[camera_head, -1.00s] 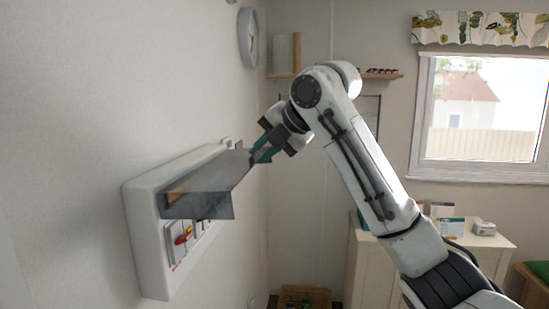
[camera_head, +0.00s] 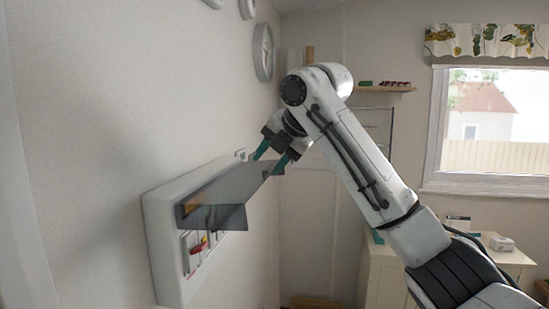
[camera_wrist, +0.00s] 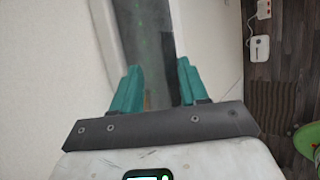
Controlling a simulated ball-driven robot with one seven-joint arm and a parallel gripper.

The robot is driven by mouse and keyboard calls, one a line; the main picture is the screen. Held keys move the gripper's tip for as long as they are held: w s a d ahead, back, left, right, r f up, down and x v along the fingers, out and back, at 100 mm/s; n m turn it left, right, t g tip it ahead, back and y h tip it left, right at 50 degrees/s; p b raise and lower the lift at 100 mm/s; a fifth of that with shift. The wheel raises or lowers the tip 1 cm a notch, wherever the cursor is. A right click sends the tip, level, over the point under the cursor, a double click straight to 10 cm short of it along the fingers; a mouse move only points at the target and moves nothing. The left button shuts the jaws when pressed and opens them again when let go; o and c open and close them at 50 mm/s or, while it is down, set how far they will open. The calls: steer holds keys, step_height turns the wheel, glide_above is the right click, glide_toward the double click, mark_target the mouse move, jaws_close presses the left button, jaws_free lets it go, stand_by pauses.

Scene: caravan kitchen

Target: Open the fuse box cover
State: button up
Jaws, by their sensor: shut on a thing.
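The white fuse box (camera_head: 165,245) is mounted on the left wall. Its grey see-through cover (camera_head: 228,187) is swung up and stands out from the box, so the front below it is open. Red and yellow switch parts (camera_head: 199,246) show inside. My gripper (camera_head: 276,165) is at the cover's far outer end, with teal fingers shut on it. In the wrist view, the cover (camera_wrist: 151,40) runs between the two fingertips (camera_wrist: 158,75). The exact contact is hard to see.
A wall clock (camera_head: 263,52) hangs above and beyond the box. A small shelf (camera_head: 385,88), a window (camera_head: 490,125) and a pale cabinet (camera_head: 385,275) are at the back right. The wrist view shows a white socket (camera_wrist: 260,47) on dark wood.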

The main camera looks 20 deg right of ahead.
steer(key=shift+w+a+f, duration=0.1)
steer(key=shift+a+f, duration=0.25)
steer(key=shift+a, duration=0.3)
steer(key=shift+d+b+v, duration=0.15)
steer(key=shift+b+v, duration=0.35)
steer(key=shift+v, duration=1.45)
steer(key=shift+d+b+v, duration=0.2)
steer(key=shift+b+v, duration=0.3)
steer(key=shift+v, duration=1.45)
steer(key=shift+d+b+v, duration=0.15)
steer(key=shift+b+v, duration=0.35)
steer(key=shift+v, duration=1.45)
steer(key=shift+w, duration=0.2)
